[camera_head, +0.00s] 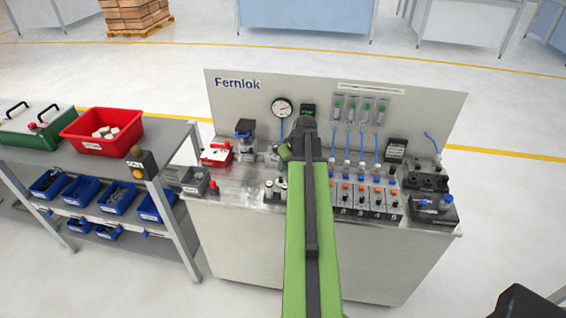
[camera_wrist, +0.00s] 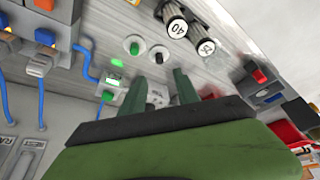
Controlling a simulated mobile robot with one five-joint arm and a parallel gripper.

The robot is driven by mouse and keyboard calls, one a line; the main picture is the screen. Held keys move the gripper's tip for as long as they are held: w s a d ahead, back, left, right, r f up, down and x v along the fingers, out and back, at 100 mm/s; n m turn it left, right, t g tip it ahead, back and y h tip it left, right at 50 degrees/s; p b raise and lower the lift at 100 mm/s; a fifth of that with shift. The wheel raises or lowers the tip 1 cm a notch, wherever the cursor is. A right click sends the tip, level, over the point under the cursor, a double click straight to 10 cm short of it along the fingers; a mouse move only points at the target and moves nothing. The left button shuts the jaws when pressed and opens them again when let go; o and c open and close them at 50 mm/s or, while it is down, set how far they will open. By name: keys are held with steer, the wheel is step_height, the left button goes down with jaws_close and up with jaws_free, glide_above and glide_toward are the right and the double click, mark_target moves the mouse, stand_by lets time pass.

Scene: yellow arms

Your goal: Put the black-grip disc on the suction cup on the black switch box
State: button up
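The black-grip disc (camera_wrist: 159,53), a pale round with a black centre, lies on the grey bench top in the wrist view, beside a similar green-centred disc (camera_wrist: 132,45). My gripper (camera_wrist: 160,76) is open, with its two dark green fingers apart and pointing toward the black-grip disc without visibly holding it. In the head view my gripper (camera_head: 284,152) is over the bench, partly behind my green arm, and the discs cannot be made out. A black box (camera_head: 432,211) with blue parts stands at the bench's right end. I cannot tell whether it is the switch box or see a suction cup.
Two labelled cylinders (camera_wrist: 188,29) stand close to the discs. A row of valves with blue tubes (camera_head: 362,190) is right of my arm. An upright panel (camera_head: 235,112) backs the bench.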

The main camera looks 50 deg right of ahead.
steer(key=shift+v, duration=0.8)
steer(key=w+a+y, duration=0.1)
steer(key=w+a, duration=0.5)
steer(key=a, duration=0.6)
steer(key=a+f+n+g, duration=0.1)
steer(key=a+f+g, duration=0.1)
steer(key=a, duration=1.5)
steer(key=a+f+n+g+b, duration=0.1)
steer(key=a+g, duration=0.1)
steer(key=a, duration=1.6)
steer(key=shift+a+f+n+b, duration=0.3)
steer(key=shift+a+f, duration=0.05)
steer(key=shift+f, duration=0.05)
steer(key=shift+r, duration=0.2)
steer(key=shift+c, duration=0.2)
